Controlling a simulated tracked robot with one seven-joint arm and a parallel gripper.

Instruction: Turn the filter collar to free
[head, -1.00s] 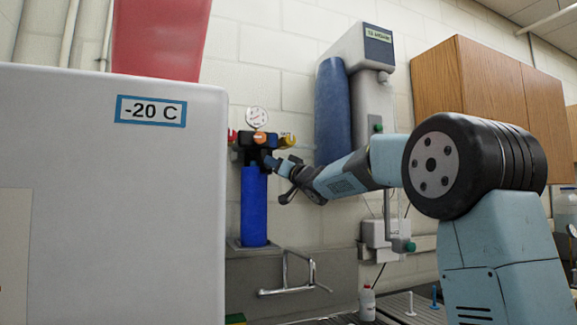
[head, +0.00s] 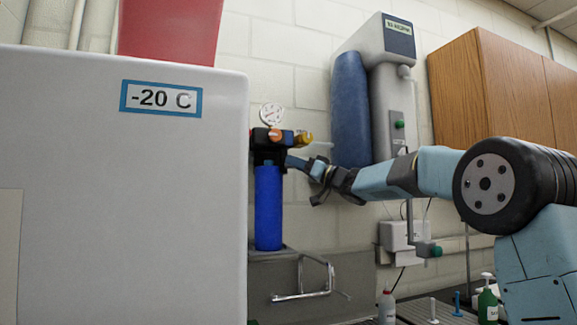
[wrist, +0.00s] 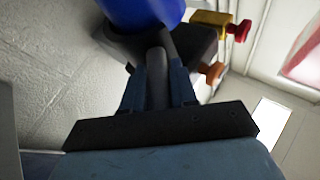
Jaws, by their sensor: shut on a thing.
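The blue filter housing (head: 268,207) hangs upright on the back wall, with the black filter collar (head: 268,157) around its top. My gripper (head: 292,162) reaches in from the right at collar height. In the wrist view, my gripper (wrist: 157,82) is shut on a dark bar (wrist: 157,68) that runs toward the black collar (wrist: 194,43). The blue housing (wrist: 143,12) shows above it. The freezer partly hides the collar's left side in the head view.
A white freezer (head: 130,210) marked -20 C fills the left, close beside the filter. A gauge (head: 272,113), orange knob (head: 274,134) and yellow valve (head: 303,138) sit above the collar. A blue cylinder (head: 350,110) hangs to the right.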

